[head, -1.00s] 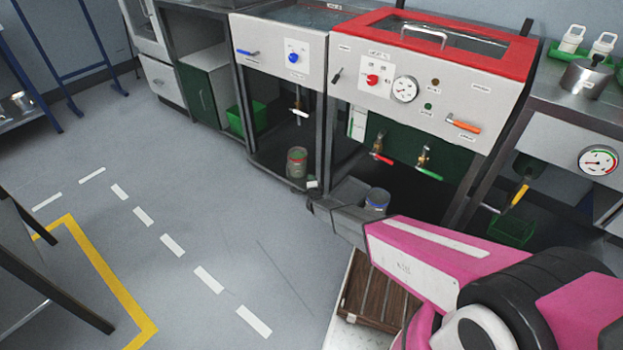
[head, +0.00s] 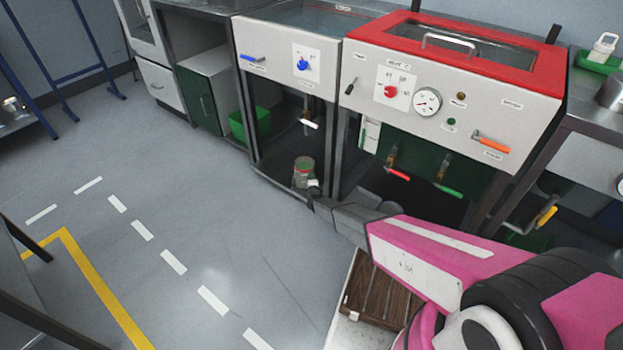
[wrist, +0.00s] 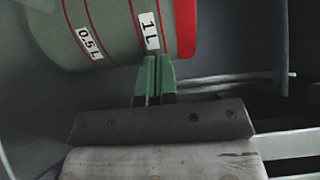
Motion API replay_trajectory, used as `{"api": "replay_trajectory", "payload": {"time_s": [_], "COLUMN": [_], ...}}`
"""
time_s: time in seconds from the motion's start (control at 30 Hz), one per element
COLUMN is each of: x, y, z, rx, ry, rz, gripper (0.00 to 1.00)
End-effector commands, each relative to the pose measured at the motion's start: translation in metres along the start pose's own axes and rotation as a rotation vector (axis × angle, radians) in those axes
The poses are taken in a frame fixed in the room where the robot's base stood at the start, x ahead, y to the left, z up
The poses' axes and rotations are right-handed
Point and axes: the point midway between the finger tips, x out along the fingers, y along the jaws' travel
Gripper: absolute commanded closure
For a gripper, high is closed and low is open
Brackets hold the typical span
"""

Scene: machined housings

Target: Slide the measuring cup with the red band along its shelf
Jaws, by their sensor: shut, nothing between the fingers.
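The measuring cup with the red band (head: 304,168) stands on the low shelf under the left sink unit in the head view. In the wrist view the cup (wrist: 110,30) fills the upper left, with 0.5 L and 1 L labels and the red band at right. My gripper (wrist: 154,62) is shut and empty, its green fingertips at the cup's side by the 1 L label. They look to be touching it, but I cannot be sure. My arm's end hides part of the cup's base in the head view.
A dark frame post (head: 339,145) stands right of the red-banded cup. A green bin (head: 250,125) is farther left.

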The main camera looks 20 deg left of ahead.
Motion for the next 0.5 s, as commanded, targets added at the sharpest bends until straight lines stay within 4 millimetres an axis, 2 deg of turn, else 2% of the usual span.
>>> {"api": "replay_trajectory", "payload": {"time_s": [0.17,0.27,0.5], "x": [0.006,0.022,0.074], "y": [0.001,0.002,0.003], "z": [0.005,0.021,0.072], "rx": [0.0,0.001,0.001], "ry": [-0.001,-0.002,-0.002], "rz": [-0.001,-0.001,-0.001], "gripper": [1.0,1.0,1.0]}}
